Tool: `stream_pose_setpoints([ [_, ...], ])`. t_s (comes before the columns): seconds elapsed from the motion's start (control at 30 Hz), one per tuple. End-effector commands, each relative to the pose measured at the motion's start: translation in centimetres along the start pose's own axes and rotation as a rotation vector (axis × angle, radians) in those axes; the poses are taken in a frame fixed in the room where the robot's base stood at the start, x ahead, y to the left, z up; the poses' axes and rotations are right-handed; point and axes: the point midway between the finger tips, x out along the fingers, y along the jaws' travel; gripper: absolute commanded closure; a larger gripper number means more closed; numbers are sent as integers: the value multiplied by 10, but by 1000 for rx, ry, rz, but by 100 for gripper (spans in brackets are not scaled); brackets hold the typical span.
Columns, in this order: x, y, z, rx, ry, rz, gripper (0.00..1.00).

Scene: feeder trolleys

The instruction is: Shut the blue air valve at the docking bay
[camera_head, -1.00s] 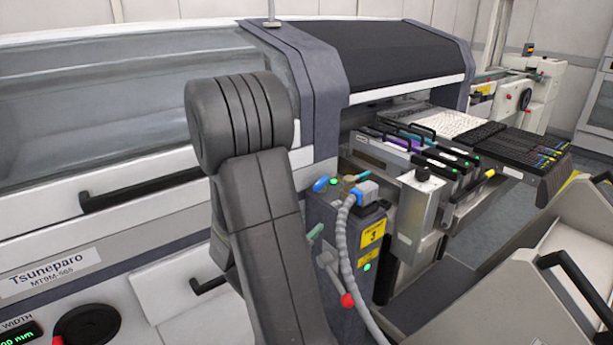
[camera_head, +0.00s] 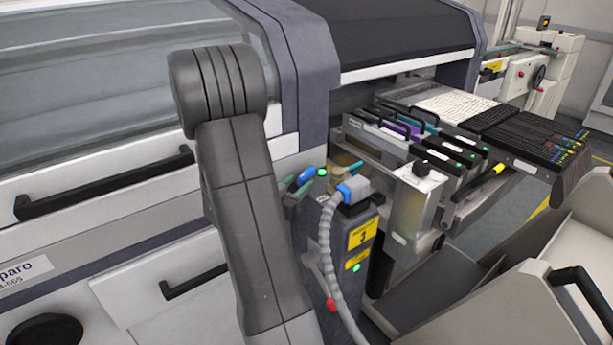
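The blue air valve handle (camera_head: 304,178) is at the upper left of the dark grey docking bay post (camera_head: 335,236). It slants up to the right, beside a lit green lamp (camera_head: 322,172). My arm rises in the left foreground and hides the area left of the post. A small grey-green tip, which looks like part of my gripper (camera_head: 291,198), shows just below and left of the blue handle. I cannot tell whether it touches the handle. Most of the gripper is hidden behind my arm, so its opening does not show.
A ribbed grey hose with a blue-collared plug (camera_head: 352,190) hangs down the post's front. A red knob (camera_head: 331,304) is low beside it. A yellow label (camera_head: 362,235) marks the post with 3. Feeders (camera_head: 410,135) and a grey trolley (camera_head: 500,285) stand right.

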Motion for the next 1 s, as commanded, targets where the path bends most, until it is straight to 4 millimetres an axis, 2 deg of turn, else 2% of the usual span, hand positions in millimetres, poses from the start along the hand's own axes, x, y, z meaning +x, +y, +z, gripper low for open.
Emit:
stream_pose_setpoints([
  [0.1,24,1,0,0,0,4,60],
  [0.3,50,0,0,0,-1,1,60],
  [0.47,57,0,0,-1,0,0,60],
  [0.7,58,0,0,-1,0,-1,60],
  [0.77,58,0,0,0,0,-1,70],
  [0.9,58,0,0,0,0,-1,97],
  [1.0,58,0,0,0,0,-1,100],
])
